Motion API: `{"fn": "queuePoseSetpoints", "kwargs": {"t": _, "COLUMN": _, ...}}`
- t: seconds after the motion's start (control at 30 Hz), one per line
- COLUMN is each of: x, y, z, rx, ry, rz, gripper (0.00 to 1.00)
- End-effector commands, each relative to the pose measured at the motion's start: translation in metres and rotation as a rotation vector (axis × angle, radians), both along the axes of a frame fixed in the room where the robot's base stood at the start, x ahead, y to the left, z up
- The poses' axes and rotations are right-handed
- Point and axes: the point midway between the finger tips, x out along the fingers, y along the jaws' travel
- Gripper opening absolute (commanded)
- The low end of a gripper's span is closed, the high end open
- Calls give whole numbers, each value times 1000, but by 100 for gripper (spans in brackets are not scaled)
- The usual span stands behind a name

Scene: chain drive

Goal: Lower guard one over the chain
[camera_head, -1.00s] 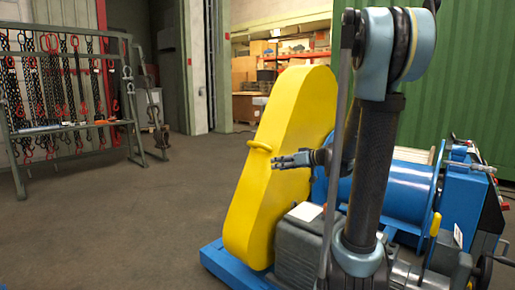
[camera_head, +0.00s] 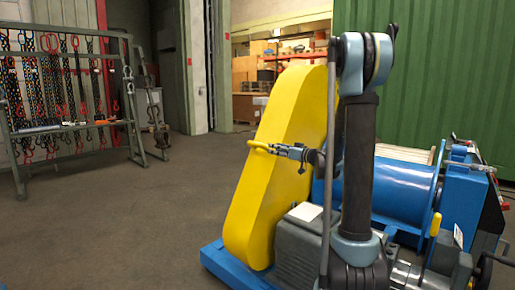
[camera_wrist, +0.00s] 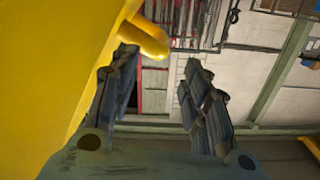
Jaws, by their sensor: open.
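The yellow guard (camera_head: 285,140), which I take as guard one, stands tall and slanted over the blue base frame (camera_head: 232,268). The chain is hidden from view.
A blue drum (camera_head: 405,190) and a blue cabinet (camera_head: 468,205) stand behind my arm. A rack of hanging chains (camera_head: 70,90) is at far left. The floor (camera_head: 110,220) between is clear.

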Motion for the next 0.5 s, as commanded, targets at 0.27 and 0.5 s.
{"fn": "queuePoseSetpoints", "kwargs": {"t": 0.27, "x": 31, "y": 40, "z": 0, "rx": -1, "ry": 0, "rz": 2, "gripper": 43}}
{"fn": "queuePoseSetpoints", "kwargs": {"t": 0.5, "x": 56, "y": 73, "z": 0, "rx": -1, "ry": 0, "rz": 2, "gripper": 43}}
